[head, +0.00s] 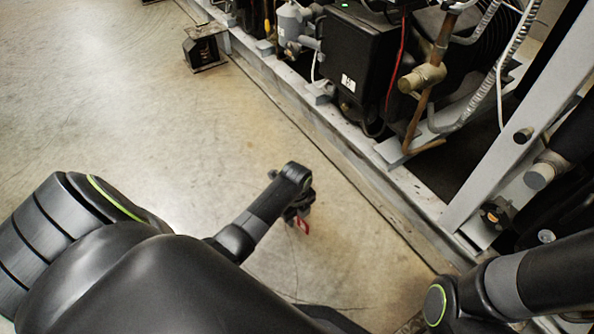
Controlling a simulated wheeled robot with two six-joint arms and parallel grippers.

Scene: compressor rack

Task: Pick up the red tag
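The red tag (303,226) is a small red piece with a pale mark on it, in the middle of the head view. It is at the fingertips of my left gripper (299,216), below the dark wrist, and looks held between the fingers. The fingers are small and dark here, and part of them is hidden by the wrist. Tag and gripper show over the bare floor, to the left of the rack. My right arm comes in at the lower right; its gripper is not in view.
The compressor rack's grey base rail (330,165) runs diagonally from top left to lower right. A black box (350,62), pipes and a slanted grey post (520,125) stand on it. A rusty metal foot (205,48) stands at top left. The concrete floor (110,90) is clear.

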